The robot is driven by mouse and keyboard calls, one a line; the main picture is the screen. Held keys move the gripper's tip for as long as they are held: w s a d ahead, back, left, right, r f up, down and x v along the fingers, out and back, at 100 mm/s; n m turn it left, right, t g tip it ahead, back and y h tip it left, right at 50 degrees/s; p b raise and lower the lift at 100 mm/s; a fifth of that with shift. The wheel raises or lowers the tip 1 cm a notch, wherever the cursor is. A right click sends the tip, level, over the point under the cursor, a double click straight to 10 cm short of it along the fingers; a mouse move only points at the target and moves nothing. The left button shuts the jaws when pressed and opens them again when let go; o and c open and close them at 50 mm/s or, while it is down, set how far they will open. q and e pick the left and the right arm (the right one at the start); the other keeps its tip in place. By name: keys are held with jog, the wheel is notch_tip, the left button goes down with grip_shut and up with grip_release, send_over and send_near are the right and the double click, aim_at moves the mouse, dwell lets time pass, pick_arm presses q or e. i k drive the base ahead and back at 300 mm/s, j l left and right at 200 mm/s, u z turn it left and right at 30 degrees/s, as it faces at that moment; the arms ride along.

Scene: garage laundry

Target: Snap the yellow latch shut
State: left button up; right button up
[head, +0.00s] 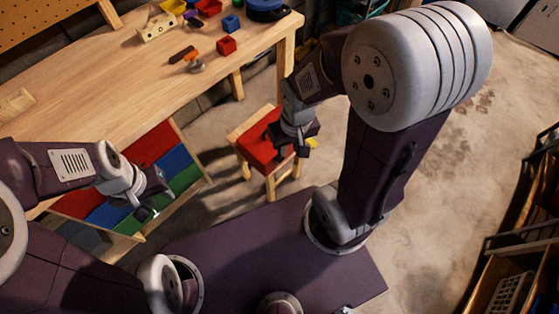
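I cannot make out a yellow latch for certain. A small yellow patch (312,143) shows right at the fingers of my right gripper; it is too small to tell what it belongs to. My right gripper (293,152) points down in front of a small wooden stool with a red seat (256,150) and hides part of it. Whether its fingers are apart or closed is unclear. My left gripper (152,207) hangs in front of the workbench's coloured drawers (150,147), far from the yellow patch. Its fingers are small and dark, and I see nothing clearly held.
A wooden workbench (90,85) runs along the left, with a red block (226,46), a blue block (231,23), an orange-handled tool (192,58) and small bins at its far end. Shelving with a crate (509,297) stands at the right. Concrete floor (440,210) between is clear.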

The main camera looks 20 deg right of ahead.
aim_at(312, 142)
jog(key=l+z, duration=0.15)
jog(key=z, duration=0.6)
jog(key=k+l, duration=0.05)
